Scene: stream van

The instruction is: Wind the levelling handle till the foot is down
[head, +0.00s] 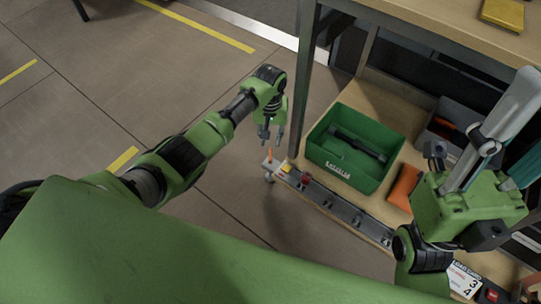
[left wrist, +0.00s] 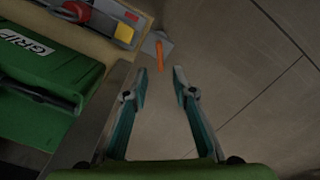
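The levelling handle shows as a small orange grip (head: 269,154) on a grey plate at the near left corner of the wooden bench's lower shelf. A small foot (head: 269,178) hangs below it; its gap to the floor is hard to judge. My left gripper (head: 271,143) is open and empty, pointing down just above the handle. In the left wrist view, the orange grip (left wrist: 160,57) lies just beyond and between the open fingertips (left wrist: 160,70), with no contact visible. My right gripper (head: 525,115) is at the right edge, its fingers apart and partly cut off.
A green tray (head: 345,174) with a dark tool sits on the lower shelf (head: 385,100), beside an orange item (head: 403,187). A metal bench leg (head: 303,85) stands close right of my left gripper. The tiled floor on the left is clear.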

